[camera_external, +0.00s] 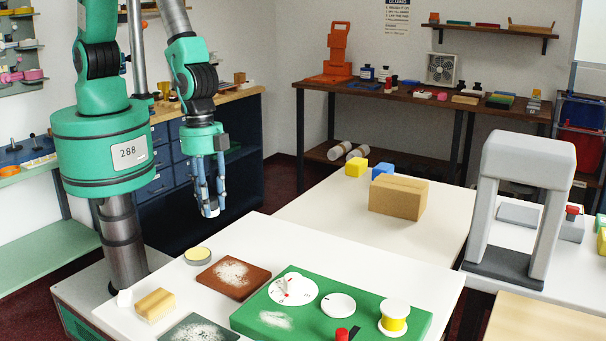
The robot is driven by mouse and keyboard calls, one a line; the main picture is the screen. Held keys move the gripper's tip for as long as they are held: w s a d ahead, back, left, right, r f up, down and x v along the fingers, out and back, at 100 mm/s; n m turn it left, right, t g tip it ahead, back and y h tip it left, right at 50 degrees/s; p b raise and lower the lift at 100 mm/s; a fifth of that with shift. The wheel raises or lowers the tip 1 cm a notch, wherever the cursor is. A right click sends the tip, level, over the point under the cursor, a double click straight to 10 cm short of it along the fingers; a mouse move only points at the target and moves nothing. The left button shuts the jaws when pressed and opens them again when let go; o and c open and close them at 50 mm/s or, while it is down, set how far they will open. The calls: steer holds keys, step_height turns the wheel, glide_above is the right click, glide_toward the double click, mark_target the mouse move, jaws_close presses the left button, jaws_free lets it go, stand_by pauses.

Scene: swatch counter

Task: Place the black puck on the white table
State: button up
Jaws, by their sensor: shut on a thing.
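My gripper (209,210) hangs pointing down, left of the middle of the picture, in front of the dark blue cabinet and past the back left of the near white table (310,250). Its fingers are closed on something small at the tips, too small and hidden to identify. I cannot make out a black puck on any surface. Another white table (325,212) stands behind the near one, with a brown box (398,197), a yellow block (356,167) and a blue block (382,171) on it.
The near table carries a green board (365,325) with white discs, a brown plate (233,277) with white powder, a dark plate (198,330), a tan block (155,304) and a round tin (197,256). A grey arch (527,160) stands at right. The near table's back strip is clear.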

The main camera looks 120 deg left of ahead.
steer(key=s+d+m, duration=0.1)
steer(key=s+d, duration=0.2)
steer(key=d, duration=0.4)
steer(key=s+d+r+m, duration=0.1)
steer(key=s+d+m, duration=0.1)
steer(key=s+d, duration=0.2)
steer(key=d, duration=0.3)
steer(key=shift+s+d+r, duration=0.15)
steer(key=shift+d+r, duration=0.05)
steer(key=shift+d, duration=0.2)
glide_above(165, 281)
steer(key=shift+s+a+f, duration=0.15)
steer(key=shift+a+f, duration=0.05)
steer(key=shift+f, duration=0.55)
steer(key=shift+f, duration=1.75)
steer(key=shift+f, duration=0.15)
